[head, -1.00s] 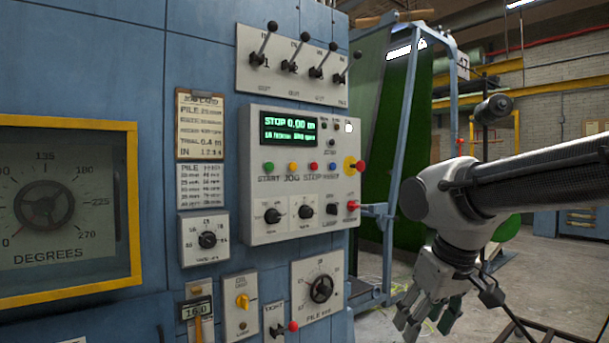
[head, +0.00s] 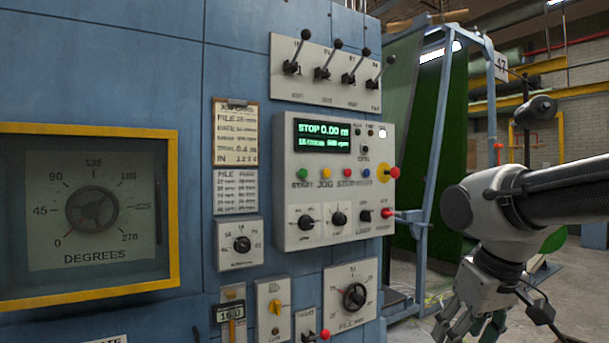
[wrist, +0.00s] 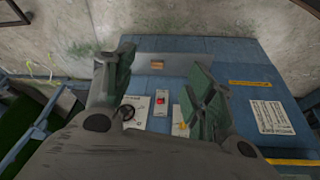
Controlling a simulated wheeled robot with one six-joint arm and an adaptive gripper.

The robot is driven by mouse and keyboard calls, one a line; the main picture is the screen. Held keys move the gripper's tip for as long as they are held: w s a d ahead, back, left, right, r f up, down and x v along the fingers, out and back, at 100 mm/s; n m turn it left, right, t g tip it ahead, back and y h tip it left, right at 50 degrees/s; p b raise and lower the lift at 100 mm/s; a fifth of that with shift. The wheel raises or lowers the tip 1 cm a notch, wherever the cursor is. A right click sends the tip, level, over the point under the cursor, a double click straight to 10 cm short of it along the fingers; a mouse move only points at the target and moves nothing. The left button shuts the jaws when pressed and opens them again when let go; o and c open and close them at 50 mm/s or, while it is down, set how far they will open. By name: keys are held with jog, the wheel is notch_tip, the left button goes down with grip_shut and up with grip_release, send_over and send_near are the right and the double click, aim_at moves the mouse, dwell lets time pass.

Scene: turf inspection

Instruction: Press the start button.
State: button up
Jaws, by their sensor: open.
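The start button is the green button (head: 303,174) above the label START, at the left end of a row of coloured buttons on the grey control panel (head: 290,235). The panel's display (head: 322,136) reads STOP 0.00 m. My gripper (head: 470,330) is at the lower right of the head view, right of the panel and well apart from it. In the wrist view my gripper (wrist: 160,95) has its two fingers spread wide with nothing between them. The start button cannot be made out in the wrist view.
A lever plate (head: 325,88) sits above the panel. A yellow-framed dial window (head: 175,215) is at left. A large red knob on yellow (head: 394,172) and a red-tipped lever (head: 386,213) stick out at the panel's right. A blue frame (head: 431,170) stands behind.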

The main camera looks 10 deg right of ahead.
grip_shut()
dwell(1.3)
